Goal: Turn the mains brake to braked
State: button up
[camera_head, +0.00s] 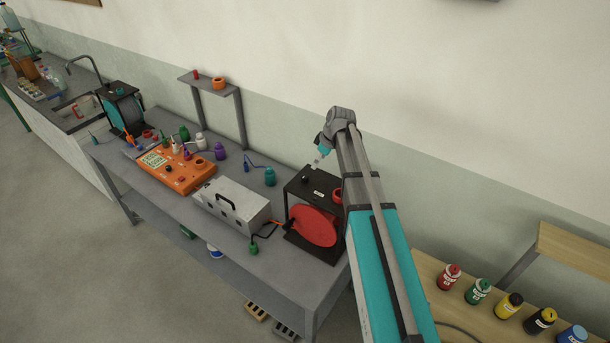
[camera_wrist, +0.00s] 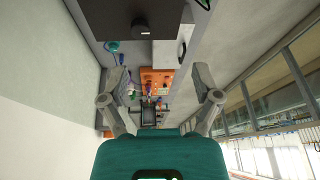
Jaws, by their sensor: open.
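A black reel housing (camera_head: 302,189) with a red disc (camera_head: 314,226) stands at the right end of the grey bench. A small dark knob (camera_head: 306,179) is on its top, beside a white label too small to read; I take it as the mains brake. The knob (camera_wrist: 140,25) also shows at the top of the wrist view, on the black housing (camera_wrist: 112,14). Its setting cannot be made out. My gripper (camera_head: 316,164) is above the housing, apart from the knob. In the wrist view my gripper (camera_wrist: 162,80) has its fingers wide apart, with nothing between them.
A grey metal box (camera_head: 233,204) and an orange panel (camera_head: 176,171) stand left of the reel. A second reel (camera_head: 122,108) is at the far left. A raised shelf (camera_head: 207,81) stands behind. Several bottles line the wooden table (camera_head: 575,252) at right.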

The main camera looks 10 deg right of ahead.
aim_at(305, 176)
jog(key=shift+n+y, duration=0.4)
jog(key=shift+n, duration=0.5)
jog(key=shift+w+d+r, duration=0.1)
jog(key=shift+w+d, duration=0.1)
jog(key=shift+w, duration=0.45)
jog(key=shift+w+d+r, duration=0.1)
jog(key=shift+w+d, duration=0.1)
jog(key=shift+w, duration=0.4)
jog(key=shift+w+d, duration=0.2)
jog(key=shift+w, duration=0.45)
jog(key=shift+f, duration=0.1)
jog(key=b+x, duration=1.2)
jog(key=x, duration=0.1)
jog(key=shift+w+a+f+b, duration=0.1)
jog(key=shift+w+f+b, duration=0.15)
jog(key=shift+b, duration=0.15)
jog(key=c, duration=1)
jog(key=shift+s+a, duration=0.1)
grip_shut()
